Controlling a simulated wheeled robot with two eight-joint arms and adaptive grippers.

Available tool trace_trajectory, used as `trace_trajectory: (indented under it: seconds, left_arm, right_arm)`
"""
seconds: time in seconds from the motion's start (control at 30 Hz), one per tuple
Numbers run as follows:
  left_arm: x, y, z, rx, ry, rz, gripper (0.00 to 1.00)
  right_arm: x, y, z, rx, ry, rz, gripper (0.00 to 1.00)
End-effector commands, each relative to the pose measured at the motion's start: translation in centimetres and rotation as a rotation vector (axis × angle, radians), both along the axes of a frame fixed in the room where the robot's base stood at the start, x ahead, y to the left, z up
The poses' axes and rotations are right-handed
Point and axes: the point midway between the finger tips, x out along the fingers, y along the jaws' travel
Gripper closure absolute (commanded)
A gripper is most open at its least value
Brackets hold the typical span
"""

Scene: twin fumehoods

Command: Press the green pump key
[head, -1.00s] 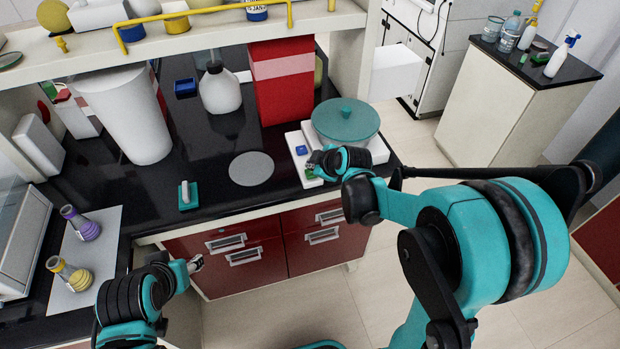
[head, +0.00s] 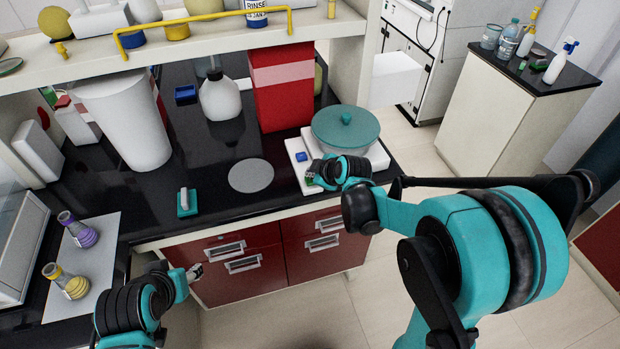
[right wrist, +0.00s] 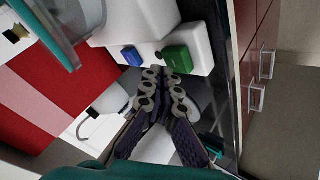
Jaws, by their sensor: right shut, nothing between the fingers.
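The white pump unit (head: 296,147) stands at the right end of the black bench, with a teal lidded bowl (head: 345,133) on it. Its blue key (head: 301,156) shows clear. The green key (head: 310,180) is partly hidden by my right gripper (head: 316,174). In the right wrist view, the green key (right wrist: 176,59) lies just beyond the fingertips of my right gripper (right wrist: 163,73), with the blue key (right wrist: 132,56) to its left. The right fingers are shut and empty; I cannot tell whether they touch the key. My left gripper (head: 196,271) hangs in front of the drawers, its jaw state unclear.
A red box (head: 283,88), a white bottle (head: 221,99) and a large white cylinder (head: 130,122) stand at the back. A grey disc (head: 251,176) and a teal block (head: 187,203) lie on the bench. Two flasks (head: 77,230) stand at left.

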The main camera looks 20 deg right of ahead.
Motion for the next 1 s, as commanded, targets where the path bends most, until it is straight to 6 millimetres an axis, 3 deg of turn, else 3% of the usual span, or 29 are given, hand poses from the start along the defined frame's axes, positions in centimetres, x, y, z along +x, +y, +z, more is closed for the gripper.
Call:
trace_trajectory:
  seconds: [1.0]
  left_arm:
    - [0.00, 0.00, -0.80, 0.000, 0.000, 0.000, 0.54]
  right_arm:
    - [-0.01, 0.00, -0.88, 0.000, 0.000, 0.000, 1.00]
